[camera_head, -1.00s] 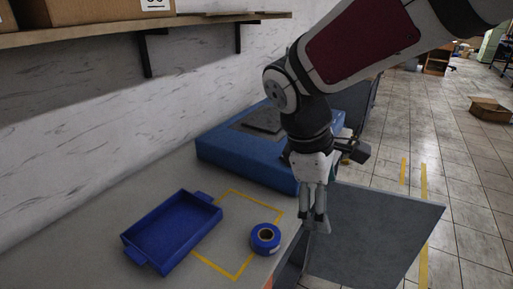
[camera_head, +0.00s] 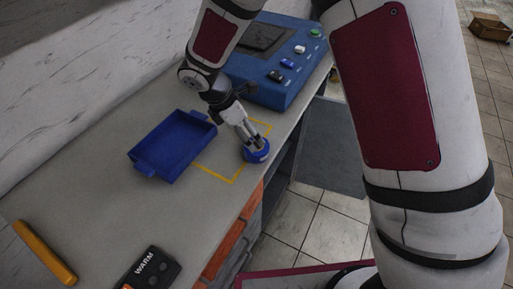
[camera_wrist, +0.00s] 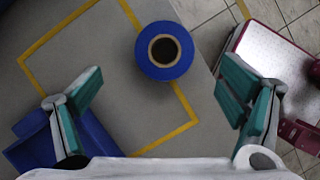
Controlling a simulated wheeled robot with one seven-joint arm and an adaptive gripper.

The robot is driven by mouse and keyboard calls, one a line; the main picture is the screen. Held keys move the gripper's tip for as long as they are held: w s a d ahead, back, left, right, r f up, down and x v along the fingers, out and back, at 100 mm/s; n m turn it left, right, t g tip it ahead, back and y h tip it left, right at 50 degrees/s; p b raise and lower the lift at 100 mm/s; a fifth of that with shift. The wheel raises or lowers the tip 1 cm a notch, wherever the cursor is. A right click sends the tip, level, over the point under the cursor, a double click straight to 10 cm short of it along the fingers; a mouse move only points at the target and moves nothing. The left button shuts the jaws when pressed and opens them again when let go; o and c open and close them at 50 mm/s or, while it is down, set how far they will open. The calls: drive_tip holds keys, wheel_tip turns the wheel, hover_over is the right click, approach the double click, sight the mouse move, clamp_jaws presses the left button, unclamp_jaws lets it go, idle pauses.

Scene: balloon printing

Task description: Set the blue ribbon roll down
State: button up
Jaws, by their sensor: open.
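The blue ribbon roll (camera_head: 258,155) lies on the table near its front edge, at the side of the yellow outline. In the wrist view the roll (camera_wrist: 150,66) shows its round top with a dark central hole, over part of the yellow line (camera_wrist: 181,96). My gripper (camera_head: 250,141) is just above the roll in the head view and partly covers it. In the wrist view my gripper (camera_wrist: 159,80) has its two green-padded fingers wide apart, with the roll between and beyond them. Nothing is held. Whether a fingertip touches the roll cannot be told.
An empty blue tray (camera_head: 176,147) stands left of the yellow outline. A blue machine (camera_head: 290,92) with buttons is behind. A yellow bar (camera_head: 44,252) and a black WARM panel (camera_head: 150,268) lie at the near end. The table's edge is close to the roll.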

sight(257, 146)
drive_tip(key=x, duration=0.3)
drive_tip(key=shift+f, duration=0.2)
drive_tip(key=x, duration=0.4)
drive_tip(key=shift+s+d+f, duration=0.2)
drive_tip(key=shift+s+f, duration=0.05)
drive_tip(key=shift+s, duration=0.05)
drive_tip(key=shift+w+d+f, duration=0.15)
drive_tip(key=shift+f, duration=0.35)
drive_tip(key=c, duration=1.4)
drive_tip(key=shift+r, duration=0.15)
